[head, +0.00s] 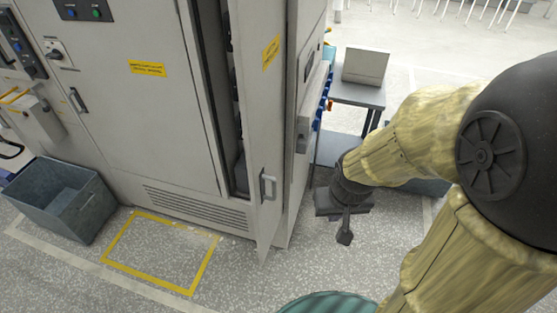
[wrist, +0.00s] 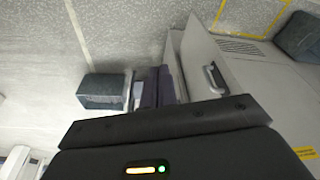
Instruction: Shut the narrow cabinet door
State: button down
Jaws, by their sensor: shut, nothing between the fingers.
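The narrow cabinet door (head: 262,120) stands ajar, swung outward from the grey cabinet (head: 150,115), with a dark gap showing at its left. It carries a yellow label and a bar handle (head: 267,185) low on its face. In the wrist view, the door (wrist: 198,55) and its handle (wrist: 214,78) show just beyond my gripper. My gripper (head: 344,236) is shut and empty, pointing down, to the right of the door and apart from it. Its dark fingers (wrist: 160,86) also show in the wrist view. The door's hinge line is not clear.
A grey-blue bin (head: 92,208) sits on the floor at left, beside a yellow taped rectangle (head: 192,278). A dark cart (head: 352,92) bearing a grey box stands behind my gripper. The speckled floor in front of the door looks clear.

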jog(key=shift+w, duration=0.3)
jog(key=shift+s+r, duration=0.1)
jog(key=w+a+f+m+y, duration=0.1)
jog(key=w+m+y, duration=0.3)
jog(key=w+m, duration=0.4)
jog(key=w+a+f+m+y, duration=0.1)
jog(key=w+a+m+y, duration=0.2)
jog(key=w+m, duration=0.5)
jog(key=m+y, duration=0.1)
jog(key=m, duration=0.5)
jog(key=shift+w+f+t+b, duration=0.2)
jog(key=shift+w+t+b, duration=0.1)
jog(key=shift+t+b, duration=0.1)
